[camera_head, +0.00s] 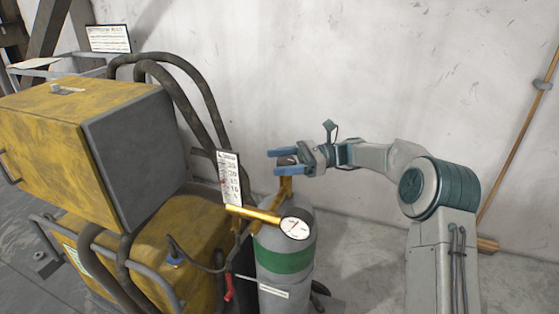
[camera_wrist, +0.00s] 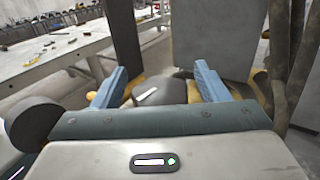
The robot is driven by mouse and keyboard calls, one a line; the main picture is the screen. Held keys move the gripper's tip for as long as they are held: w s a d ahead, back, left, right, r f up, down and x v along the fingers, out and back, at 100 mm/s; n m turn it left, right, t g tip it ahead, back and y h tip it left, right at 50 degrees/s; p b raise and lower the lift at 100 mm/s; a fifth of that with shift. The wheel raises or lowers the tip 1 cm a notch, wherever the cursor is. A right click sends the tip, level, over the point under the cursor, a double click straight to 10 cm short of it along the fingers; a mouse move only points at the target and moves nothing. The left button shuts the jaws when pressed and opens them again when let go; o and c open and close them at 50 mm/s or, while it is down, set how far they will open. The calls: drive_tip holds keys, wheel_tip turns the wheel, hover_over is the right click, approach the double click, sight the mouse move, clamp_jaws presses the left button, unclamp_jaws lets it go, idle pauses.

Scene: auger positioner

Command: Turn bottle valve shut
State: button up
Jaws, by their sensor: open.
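The gas bottle (camera_head: 285,262) is a grey cylinder with a green band, standing upright right of the yellow machine. A brass regulator (camera_head: 252,214) with a round white gauge (camera_head: 295,229) sits at its top. My gripper (camera_head: 273,162) is at the valve above the brass neck (camera_head: 285,187), its two blue fingers pointing left, apart from each other. A grey valve handle (camera_head: 287,160) shows between the fingers, partly hidden by them. In the wrist view my gripper (camera_wrist: 160,75) is open, with a grey piece (camera_wrist: 148,97) between the fingers. I cannot tell whether either finger touches it.
A yellow machine with a dark grey front (camera_head: 135,150) and thick black hoses (camera_head: 190,85) stands close on the left. A white label card (camera_head: 230,178) is beside the bottle. A pale wall (camera_head: 350,60) is behind. The wrist view shows a workbench (camera_wrist: 60,50) with tools.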

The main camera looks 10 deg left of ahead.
drive_tip(key=shift+s+a, duration=0.1)
drive_tip(key=shift+a, duration=0.15)
drive_tip(key=c, duration=1)
